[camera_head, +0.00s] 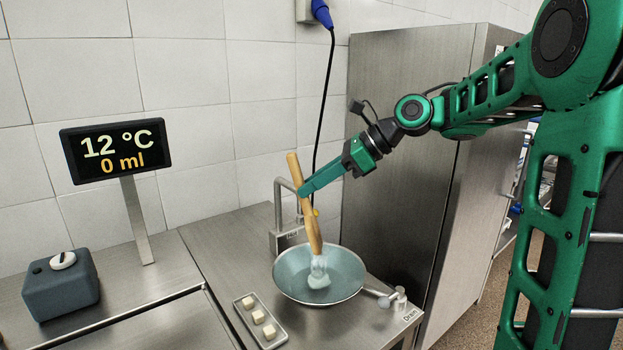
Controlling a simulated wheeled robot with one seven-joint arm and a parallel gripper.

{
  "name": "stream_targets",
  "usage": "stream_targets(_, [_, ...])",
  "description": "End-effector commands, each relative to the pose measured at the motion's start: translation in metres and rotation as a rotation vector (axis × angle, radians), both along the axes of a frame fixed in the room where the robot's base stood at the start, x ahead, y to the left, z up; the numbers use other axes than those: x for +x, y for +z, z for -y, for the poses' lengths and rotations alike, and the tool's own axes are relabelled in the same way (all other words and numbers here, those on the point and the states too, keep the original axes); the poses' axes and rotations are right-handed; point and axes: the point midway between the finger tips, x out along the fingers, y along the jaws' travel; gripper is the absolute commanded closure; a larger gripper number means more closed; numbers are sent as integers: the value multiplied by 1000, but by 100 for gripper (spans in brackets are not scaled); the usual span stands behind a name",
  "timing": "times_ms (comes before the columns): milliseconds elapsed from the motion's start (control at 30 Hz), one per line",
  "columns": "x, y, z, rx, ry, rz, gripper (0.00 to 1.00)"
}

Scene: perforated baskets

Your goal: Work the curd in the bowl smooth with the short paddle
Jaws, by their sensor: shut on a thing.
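My gripper (309,191) is shut on the wooden handle of the short paddle (312,230) and holds it nearly upright over the bowl (347,275). The paddle leans a little, its top to the left. The bowl is a wide, pale blue-grey one on the steel counter. The paddle's lower end is down inside the bowl, at a whitish, partly see-through lump of curd (319,280). Whether the paddle touches the bowl's bottom I cannot tell.
A small tray (242,312) with pale cubes lies front left of the bowl. A tap (279,205) stands behind it, a valve marked Drain (398,298) at its right. A display (116,150) reads 12 °C, 0 ml. A grey box (60,287) sits left; a steel cabinet (400,120) stands behind.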

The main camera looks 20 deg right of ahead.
Motion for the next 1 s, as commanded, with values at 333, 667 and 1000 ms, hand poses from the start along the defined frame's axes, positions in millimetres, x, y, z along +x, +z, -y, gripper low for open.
stream_targets(333, [-1,-23,-1,1,0,-1,100])
stream_targets(667, [-1,-49,0,1,-1,0,100])
stream_targets(1000, [0,-59,0,0,-2,2,100])
